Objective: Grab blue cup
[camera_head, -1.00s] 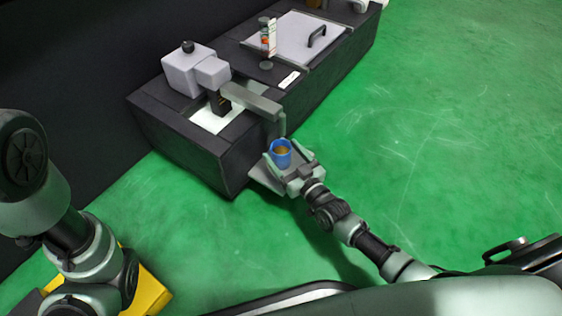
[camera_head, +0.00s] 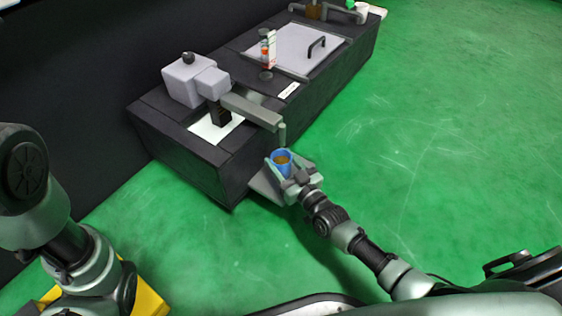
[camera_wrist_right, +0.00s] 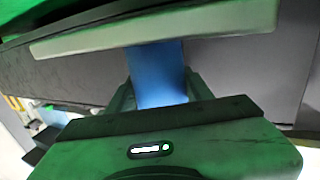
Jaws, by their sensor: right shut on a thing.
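The blue cup (camera_head: 280,163) is upright with a brownish inside, at the right front side of the dark counter, below the end of a grey spout-like arm. My right gripper (camera_head: 284,171) is shut on the cup, with its fingers at the cup's sides. In the right wrist view the blue cup (camera_wrist_right: 158,75) stands between the two fingers of my right gripper (camera_wrist_right: 160,95). A pale ledge crosses in front of it there and hides part of it. My left arm shows at the left edge of the head view, but its gripper is out of frame.
The dark counter (camera_head: 180,160) carries a white machine (camera_head: 190,82) with a grey arm (camera_head: 252,110) reaching toward the cup. A carton (camera_head: 268,50) and a white lid with a black handle (camera_head: 295,45) are farther back. Green floor on the right is clear.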

